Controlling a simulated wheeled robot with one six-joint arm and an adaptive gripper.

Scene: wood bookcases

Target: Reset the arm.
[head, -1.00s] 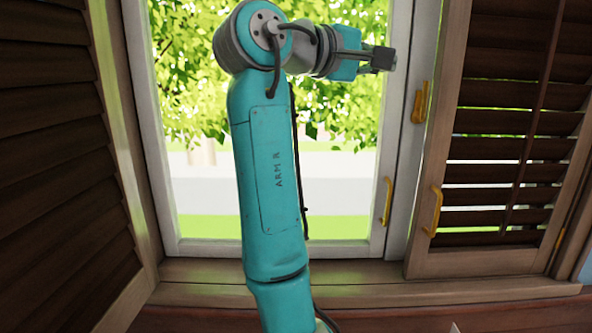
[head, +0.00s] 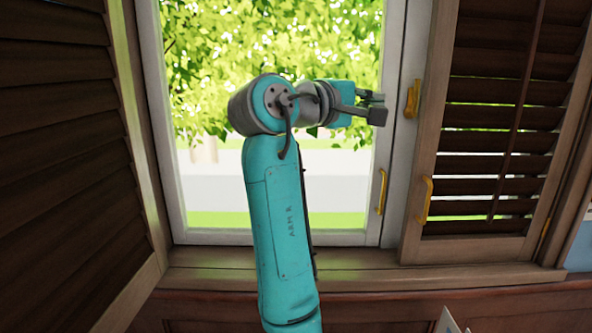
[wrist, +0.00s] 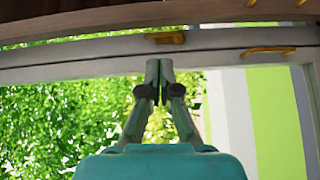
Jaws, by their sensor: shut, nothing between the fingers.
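My teal arm rises in the middle of the head view, in front of the window. Its wrist is bent to the right. My gripper (head: 378,107) points right, in front of the window's right frame, and holds nothing. In the wrist view my gripper (wrist: 158,78) has its two fingertips together. Behind the fingertips are the white window frame (wrist: 90,50) and green leaves outside.
The white-framed window (head: 340,238) stands behind my arm, with yellow handles (head: 382,192) at its right. A dark louvred shutter (head: 60,150) is close on the left. Another shutter (head: 490,150) stands at the right. A wooden sill (head: 210,278) runs below.

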